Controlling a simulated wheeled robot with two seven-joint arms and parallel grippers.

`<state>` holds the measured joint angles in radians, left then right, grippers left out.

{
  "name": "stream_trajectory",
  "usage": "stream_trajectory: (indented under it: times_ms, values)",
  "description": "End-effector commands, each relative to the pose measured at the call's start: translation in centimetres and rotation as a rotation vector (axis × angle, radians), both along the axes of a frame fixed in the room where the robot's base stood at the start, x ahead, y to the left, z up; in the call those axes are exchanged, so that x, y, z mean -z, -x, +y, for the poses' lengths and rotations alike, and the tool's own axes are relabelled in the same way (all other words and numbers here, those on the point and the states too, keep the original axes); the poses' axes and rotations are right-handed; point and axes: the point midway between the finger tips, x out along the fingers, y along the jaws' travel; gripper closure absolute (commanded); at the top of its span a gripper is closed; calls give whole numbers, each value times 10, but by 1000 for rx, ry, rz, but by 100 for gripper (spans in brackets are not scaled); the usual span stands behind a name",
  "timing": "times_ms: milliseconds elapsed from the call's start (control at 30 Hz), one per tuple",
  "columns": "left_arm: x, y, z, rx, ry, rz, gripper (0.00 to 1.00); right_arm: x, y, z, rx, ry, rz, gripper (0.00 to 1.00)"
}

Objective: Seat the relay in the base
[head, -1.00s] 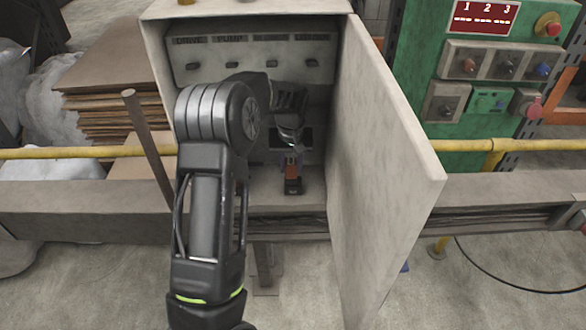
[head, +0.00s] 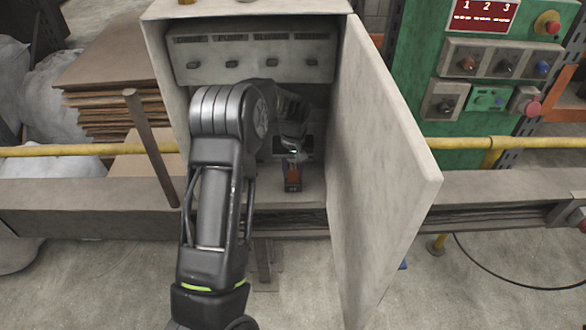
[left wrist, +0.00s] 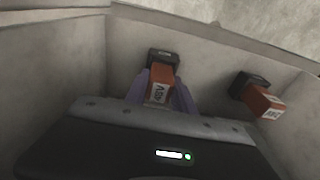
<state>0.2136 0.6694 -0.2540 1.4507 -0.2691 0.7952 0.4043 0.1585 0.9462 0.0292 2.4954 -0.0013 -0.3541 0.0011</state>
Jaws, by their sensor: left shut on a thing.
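My left gripper (head: 292,160) reaches into the open grey cabinet (head: 156,70). In the left wrist view its two fingers (left wrist: 162,84) are shut on an orange relay (left wrist: 160,76) with a pale printed label. A black base (left wrist: 163,56) is right at the relay's far end. I cannot tell whether the relay is fully down in it. My right gripper is out of view.
The cabinet door (head: 380,150) stands open on the right, and the cabinet's side walls are close around my arm. A panel (head: 250,60) with several small knobs is above the gripper. A brown post (head: 152,150) stands left of the cabinet.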

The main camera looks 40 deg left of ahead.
Motion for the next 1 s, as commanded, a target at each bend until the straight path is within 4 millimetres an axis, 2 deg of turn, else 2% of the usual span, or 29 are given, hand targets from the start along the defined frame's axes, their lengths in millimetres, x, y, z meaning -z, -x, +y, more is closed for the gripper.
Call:
stream_trajectory:
  times_ms: [33, 67, 300, 700, 833, 1000]
  values:
    - [3, 0, 0, 0, 0, 0, 100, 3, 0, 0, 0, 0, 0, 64]
    - [3, 0, 0, 0, 0, 0, 69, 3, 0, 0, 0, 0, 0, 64]
    - [2, 0, 0, 0, 0, 0, 49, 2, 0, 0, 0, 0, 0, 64]
    - [-5, 0, 0, 0, -1, -1, 48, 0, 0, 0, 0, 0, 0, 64]
    - [-20, 1, -1, 0, -1, -3, 48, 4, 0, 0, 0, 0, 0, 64]
    - [-49, 4, -3, 0, -1, -3, 48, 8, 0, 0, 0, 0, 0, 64]
